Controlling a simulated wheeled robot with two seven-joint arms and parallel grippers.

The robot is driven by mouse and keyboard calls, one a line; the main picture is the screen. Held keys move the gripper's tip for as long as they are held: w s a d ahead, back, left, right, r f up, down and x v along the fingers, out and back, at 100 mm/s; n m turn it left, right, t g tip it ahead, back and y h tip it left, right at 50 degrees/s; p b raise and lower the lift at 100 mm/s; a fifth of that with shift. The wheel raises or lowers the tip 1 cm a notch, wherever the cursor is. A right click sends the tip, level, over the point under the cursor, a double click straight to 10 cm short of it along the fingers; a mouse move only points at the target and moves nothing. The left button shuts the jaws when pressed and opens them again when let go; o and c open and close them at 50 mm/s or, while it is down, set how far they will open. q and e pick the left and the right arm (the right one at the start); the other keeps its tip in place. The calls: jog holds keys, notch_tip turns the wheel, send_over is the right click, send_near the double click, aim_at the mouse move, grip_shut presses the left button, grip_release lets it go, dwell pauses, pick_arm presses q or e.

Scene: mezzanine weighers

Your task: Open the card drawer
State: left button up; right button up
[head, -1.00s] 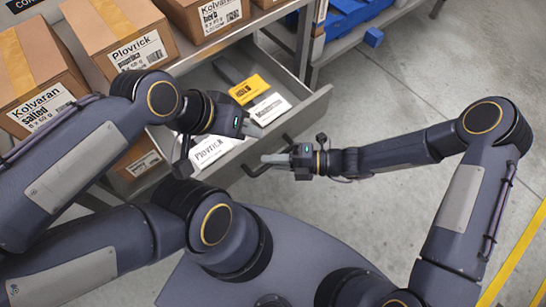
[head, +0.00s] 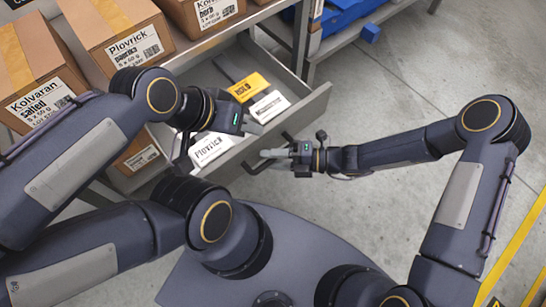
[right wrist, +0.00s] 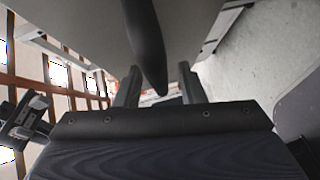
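The card drawer (head: 303,116) is a grey metal drawer under the shelf, standing out from the unit with its inside showing. A yellow card stack (head: 249,87), a white stack (head: 268,106) and another white stack (head: 211,148) lie in it. Its dark bar handle (head: 250,170) is on the front. My right gripper (head: 266,154) is at the handle. In the right wrist view its fingers (right wrist: 159,88) stand apart with the dark handle (right wrist: 146,40) between them and gaps at both sides. My left gripper (head: 256,127) is over the drawer; its finger gap is unclear.
Cardboard boxes (head: 118,35) stand on the shelf above the drawer, close to my left arm. A blue item (head: 345,18) lies on a rack at the top. Bare concrete floor (head: 400,85) is open on the right, with a yellow line (head: 522,245).

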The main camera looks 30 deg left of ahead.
jog(key=v, duration=0.7)
jog(key=shift+d, duration=0.35)
jog(key=shift+w, duration=0.15)
jog(key=d+r+n+t+h, duration=0.4)
jog(key=d+r+n+h, duration=0.1)
jog(key=d+r+n, duration=1)
jog(key=s+d+r+n+t+h, duration=0.3)
jog(key=s+d+n+t, duration=0.1)
jog(key=d+n, duration=0.35)
jog(key=s+d+r+n+t+h, duration=0.2)
jog(key=s+d+n+t+h, duration=0.15)
jog(key=d+n, duration=0.4)
notch_tip(320, 180, up, 13)
jog(key=n+p, duration=0.1)
jog(key=p, duration=1.1)
jog(key=shift+s+f+p, duration=0.15)
jog(key=shift+s+p, duration=0.25)
